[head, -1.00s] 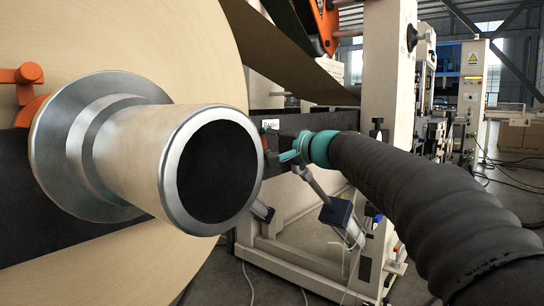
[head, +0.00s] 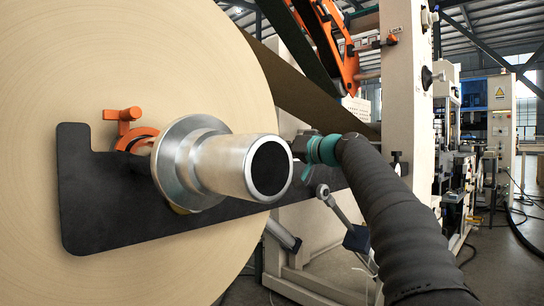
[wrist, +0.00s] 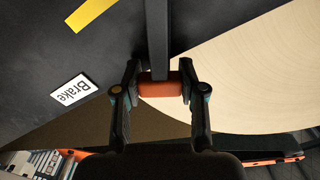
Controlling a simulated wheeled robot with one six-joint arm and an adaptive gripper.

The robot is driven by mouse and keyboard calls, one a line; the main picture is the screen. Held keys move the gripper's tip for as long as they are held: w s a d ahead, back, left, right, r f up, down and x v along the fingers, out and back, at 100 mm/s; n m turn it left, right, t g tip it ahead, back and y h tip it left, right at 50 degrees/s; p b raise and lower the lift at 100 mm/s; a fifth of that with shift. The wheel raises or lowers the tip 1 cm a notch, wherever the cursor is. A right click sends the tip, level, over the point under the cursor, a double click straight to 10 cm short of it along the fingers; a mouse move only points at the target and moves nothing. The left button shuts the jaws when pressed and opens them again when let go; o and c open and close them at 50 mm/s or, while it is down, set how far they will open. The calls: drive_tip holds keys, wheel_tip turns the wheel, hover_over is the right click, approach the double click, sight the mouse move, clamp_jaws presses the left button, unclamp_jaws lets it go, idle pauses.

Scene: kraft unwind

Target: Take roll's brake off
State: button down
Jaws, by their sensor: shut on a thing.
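The big kraft roll (head: 60,80) fills the left of the head view, with a silver shaft (head: 225,165) sticking out of its centre. In the wrist view, a dark bar (wrist: 157,40) ends in an orange grip (wrist: 160,89), and a white "Brake" label (wrist: 77,90) is beside it on the dark plate. My gripper (wrist: 160,92) is shut on the orange grip, one finger on each side. In the head view my gripper (head: 303,147) is just right of the shaft end; the orange grip cannot be made out there.
A cream upright post (head: 405,90) stands behind my arm. The shaft end is close to my gripper. Open floor (head: 500,260) shows at the right.

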drive_tip(key=shift+s+a+r+n+b, duration=0.25)
drive_tip(key=shift+s+a+n, duration=0.2)
drive_tip(key=shift+n, duration=0.25)
drive_tip(key=c, duration=0.6)
unclamp_jaws()
drive_tip(key=shift+c, duration=0.2)
drive_tip(key=shift+d, duration=0.15)
drive_tip(key=v, duration=1.2)
